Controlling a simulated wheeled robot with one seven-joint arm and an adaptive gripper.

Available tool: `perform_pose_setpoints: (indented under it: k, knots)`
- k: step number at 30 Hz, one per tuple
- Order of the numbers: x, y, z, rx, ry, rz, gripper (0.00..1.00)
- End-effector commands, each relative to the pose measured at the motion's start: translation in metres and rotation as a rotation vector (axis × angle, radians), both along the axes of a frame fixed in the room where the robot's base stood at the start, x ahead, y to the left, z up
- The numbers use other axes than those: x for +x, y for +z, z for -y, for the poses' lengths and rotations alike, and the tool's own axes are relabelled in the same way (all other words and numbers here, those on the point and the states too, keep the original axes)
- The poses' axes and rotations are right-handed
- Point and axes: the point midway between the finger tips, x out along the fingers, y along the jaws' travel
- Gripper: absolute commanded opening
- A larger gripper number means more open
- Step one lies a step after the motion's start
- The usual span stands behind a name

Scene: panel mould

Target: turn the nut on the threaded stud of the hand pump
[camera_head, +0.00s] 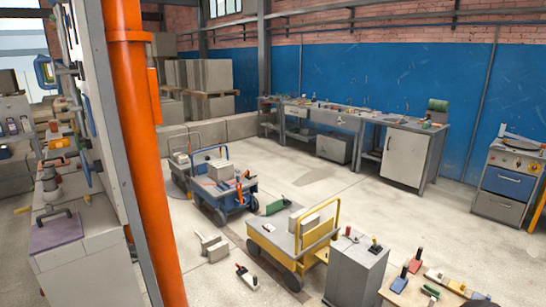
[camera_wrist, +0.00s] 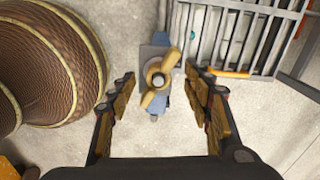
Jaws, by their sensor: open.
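In the wrist view a brass two-winged nut (camera_wrist: 148,99) sits around the round end of a stud (camera_wrist: 158,80), with one wing pointing up right and the other down left. How far the nut lies beyond the fingertips I cannot tell. My gripper does not show in the head view.
In the wrist view a large brown ribbed round object (camera_wrist: 45,65) lies close left of my gripper, and a grey barred frame (camera_wrist: 255,35) stands at upper right. The head view shows an orange pipe (camera_head: 140,150), a yellow cart (camera_head: 290,243) and open floor beyond.

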Motion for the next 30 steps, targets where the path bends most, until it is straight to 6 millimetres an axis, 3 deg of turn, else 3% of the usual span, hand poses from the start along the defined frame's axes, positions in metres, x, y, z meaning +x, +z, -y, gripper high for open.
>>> perform_pose_setpoints:
  k: [8,24,30]
  knots:
    - [0.001,0.008,0.001,-0.001,0.001,0.001,0.5]
    - [0.001,0.101,0.001,-0.002,0.0,0.002,0.5]
    - [0.001,0.117,0.001,-0.001,0.0,0.001,0.5]
